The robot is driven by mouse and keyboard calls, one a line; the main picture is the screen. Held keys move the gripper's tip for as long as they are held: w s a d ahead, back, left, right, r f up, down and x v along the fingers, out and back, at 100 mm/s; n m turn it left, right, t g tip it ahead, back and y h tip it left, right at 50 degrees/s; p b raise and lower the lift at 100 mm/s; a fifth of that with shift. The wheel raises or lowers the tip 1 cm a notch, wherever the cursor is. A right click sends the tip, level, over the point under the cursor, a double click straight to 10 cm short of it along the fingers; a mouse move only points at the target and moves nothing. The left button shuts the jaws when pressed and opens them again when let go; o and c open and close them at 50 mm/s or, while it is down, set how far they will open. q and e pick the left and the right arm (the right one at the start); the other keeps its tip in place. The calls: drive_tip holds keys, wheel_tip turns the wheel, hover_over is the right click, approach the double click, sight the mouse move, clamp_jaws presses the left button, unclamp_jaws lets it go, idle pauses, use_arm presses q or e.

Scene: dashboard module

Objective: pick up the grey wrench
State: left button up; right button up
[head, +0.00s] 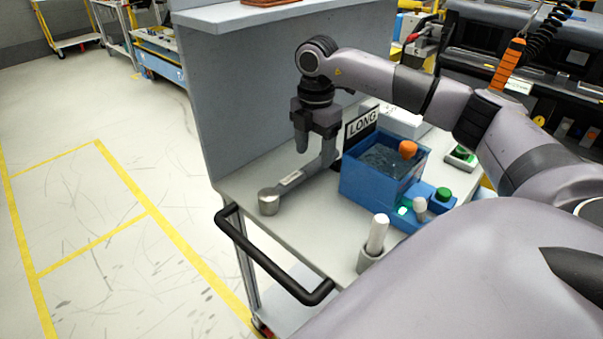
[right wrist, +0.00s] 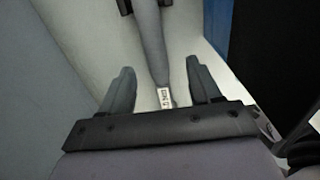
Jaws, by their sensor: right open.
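The grey wrench (head: 284,188) lies on the cart top, with a round socket-like end at the front left and a white label on its handle. My right gripper (head: 315,148) points down over the far part of the handle, open. In the right wrist view, the wrench (right wrist: 152,42) runs between the two spread fingers of the right gripper (right wrist: 159,66), with a gap on both sides. I cannot tell how far above the handle the fingertips are. My left gripper is not in view.
A blue bin (head: 372,186) stands right of the wrench, with a LONG sign (head: 361,125) behind it. A grey upright panel (head: 240,100) and shelf rise at the left and back. A white-topped post (head: 377,235) and a black cart handle (head: 270,262) are in front.

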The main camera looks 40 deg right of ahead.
sight(312, 163)
drive_tip(key=f, duration=0.4)
drive_tip(key=shift+w+a+f, duration=0.1)
drive_tip(key=shift+w+f, duration=0.05)
drive_tip(key=shift+w, duration=0.05)
clamp_jaws()
